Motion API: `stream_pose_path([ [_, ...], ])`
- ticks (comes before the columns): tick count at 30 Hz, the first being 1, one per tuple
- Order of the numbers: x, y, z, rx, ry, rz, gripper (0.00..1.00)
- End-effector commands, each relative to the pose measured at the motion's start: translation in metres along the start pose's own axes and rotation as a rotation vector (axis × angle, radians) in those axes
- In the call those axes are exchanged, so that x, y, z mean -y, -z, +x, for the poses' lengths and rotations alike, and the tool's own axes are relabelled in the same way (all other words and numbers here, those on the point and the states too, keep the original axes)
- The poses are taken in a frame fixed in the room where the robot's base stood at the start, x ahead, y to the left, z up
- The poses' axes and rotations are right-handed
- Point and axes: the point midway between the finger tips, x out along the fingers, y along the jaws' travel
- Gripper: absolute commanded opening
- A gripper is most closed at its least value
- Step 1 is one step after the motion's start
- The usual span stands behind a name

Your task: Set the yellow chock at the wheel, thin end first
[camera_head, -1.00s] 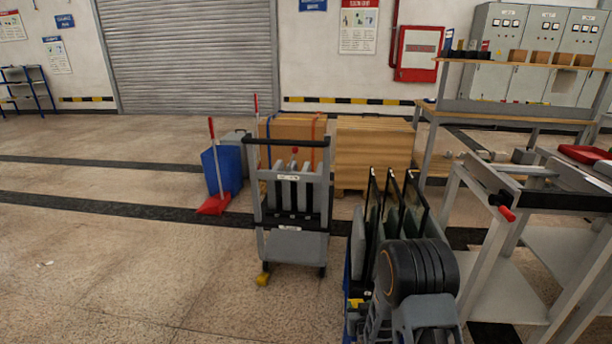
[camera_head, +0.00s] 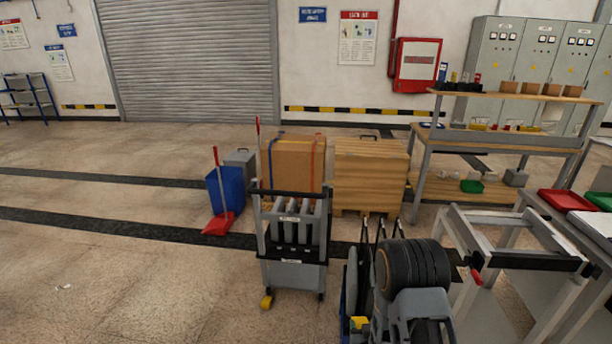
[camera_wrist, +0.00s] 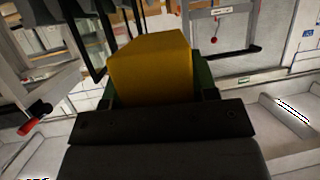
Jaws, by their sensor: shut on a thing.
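The yellow chock (camera_wrist: 150,68) fills the middle of the wrist view. My gripper (camera_wrist: 155,88) is shut on it, with a dark finger on either side. Its far end points away from the wrist camera, and I cannot tell which end is thin. In the head view my arm hides the gripper. A small yellow piece (camera_head: 359,323) shows low beside my arm; I cannot tell whether it is the held chock. A grey cart (camera_head: 296,275) stands left of my arm, with a yellow piece (camera_head: 267,301) at its lower left foot. Wheel details are too small to tell.
A rack with dark upright panels (camera_head: 364,262) stands close to my arm. A grey frame table (camera_head: 510,235) is at right. Wooden boxes (camera_head: 370,175), a blue bin (camera_head: 226,189) and a red dustpan (camera_head: 217,224) are behind the cart. The floor at left is free.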

Motion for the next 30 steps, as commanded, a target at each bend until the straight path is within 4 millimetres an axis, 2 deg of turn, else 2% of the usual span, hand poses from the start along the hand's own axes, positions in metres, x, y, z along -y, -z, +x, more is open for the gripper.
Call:
stream_pose_path([
  [1, 0.000, 0.023, -0.013, 0.001, 0.000, 0.000, 0.26],
  [6, 0.000, 0.047, -0.033, 0.001, 0.000, 0.000, 0.26],
  [10, 0.000, 0.058, -0.042, 0.000, 0.000, 0.000, 0.26],
  [16, 0.000, 0.065, -0.049, 0.000, 0.000, 0.000, 0.26],
  [30, 0.000, 0.065, -0.049, 0.000, 0.000, 0.000, 0.26],
])
